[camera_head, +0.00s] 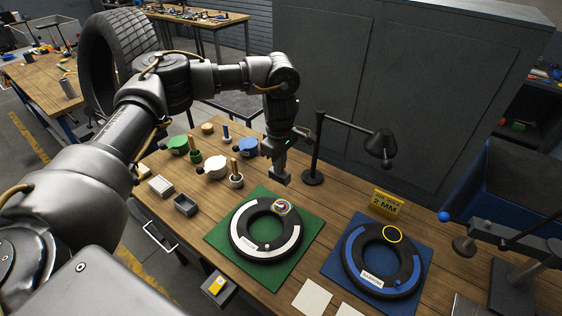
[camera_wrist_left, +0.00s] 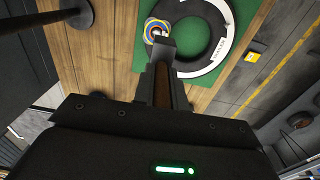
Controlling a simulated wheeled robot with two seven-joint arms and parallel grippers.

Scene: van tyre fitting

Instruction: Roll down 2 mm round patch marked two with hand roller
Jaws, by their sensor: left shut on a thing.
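My left gripper (camera_head: 281,178) points down above the table, just behind the tyre on the green mat. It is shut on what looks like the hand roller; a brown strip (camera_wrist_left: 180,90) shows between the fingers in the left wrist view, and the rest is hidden. A round patch with coloured rings (camera_head: 281,207) lies on the white-banded tyre (camera_head: 245,245); it also shows in the left wrist view (camera_wrist_left: 153,29), close to the gripper tip. Its marking is too small to read. A yellow ring (camera_head: 392,234) marks the blue-banded tyre (camera_head: 348,250). My right gripper is out of view.
A yellow "2 MM" sign (camera_head: 388,202) stands behind the blue mat (camera_head: 335,264). A black lamp (camera_head: 313,176) stands close to the gripper. Pots with brushes (camera_head: 236,180), green and blue containers and small trays (camera_head: 185,205) are at left. White sheets (camera_head: 312,298) lie in front.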

